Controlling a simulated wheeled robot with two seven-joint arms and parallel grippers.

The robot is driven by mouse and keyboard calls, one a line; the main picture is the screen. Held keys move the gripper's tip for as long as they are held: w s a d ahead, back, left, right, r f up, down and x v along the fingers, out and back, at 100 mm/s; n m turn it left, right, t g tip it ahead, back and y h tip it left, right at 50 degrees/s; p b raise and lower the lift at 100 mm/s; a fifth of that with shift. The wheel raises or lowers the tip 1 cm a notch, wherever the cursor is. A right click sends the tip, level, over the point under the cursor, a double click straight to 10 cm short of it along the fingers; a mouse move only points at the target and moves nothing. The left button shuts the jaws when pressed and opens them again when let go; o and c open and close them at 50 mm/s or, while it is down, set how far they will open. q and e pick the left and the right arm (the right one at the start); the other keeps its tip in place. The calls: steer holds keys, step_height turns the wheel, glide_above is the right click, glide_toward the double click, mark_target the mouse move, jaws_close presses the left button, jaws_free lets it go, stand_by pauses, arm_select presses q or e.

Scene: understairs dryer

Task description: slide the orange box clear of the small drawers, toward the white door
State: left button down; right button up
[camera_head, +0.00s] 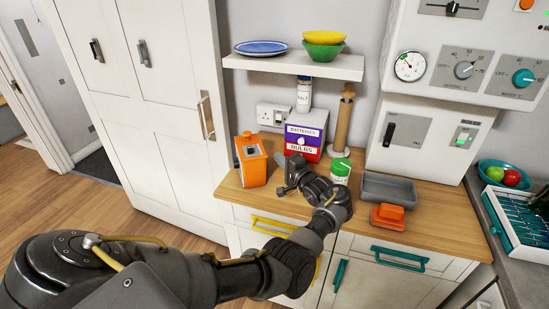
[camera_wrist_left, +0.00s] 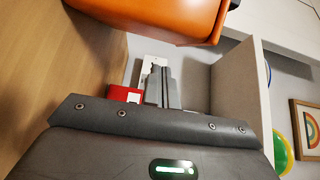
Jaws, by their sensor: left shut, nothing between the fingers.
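The orange box (camera_head: 251,165), with a dark opening in its face and a knob on top, stands on the wooden counter near its left end. The small drawers (camera_head: 307,132), a white, purple and red unit lettered BATTERIES and BULBS, stand to its right, close to the wall. The white door (camera_head: 150,110) is further left. My left gripper (camera_head: 283,178) is shut and empty, just right of the orange box and in front of the small drawers. In the left wrist view the orange box (camera_wrist_left: 155,18) fills the top, apart from the shut fingers (camera_wrist_left: 162,88).
A green-lidded jar (camera_head: 341,170) stands right of my left gripper, then a grey tray (camera_head: 388,188) and an orange sponge-like block (camera_head: 389,215). A shelf (camera_head: 295,65) with dishes hangs above. The bare counter (camera_head: 232,191) left of the orange box is narrow.

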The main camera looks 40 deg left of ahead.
arm_select(q)
steer(key=b+x, duration=0.2)
steer(key=x, duration=0.2)
steer(key=b+x, duration=0.3)
steer(key=x, duration=0.1)
steer(key=shift+f, duration=0.25)
steer(key=shift+w+a+r, duration=0.15)
steer(key=shift+a, duration=0.2)
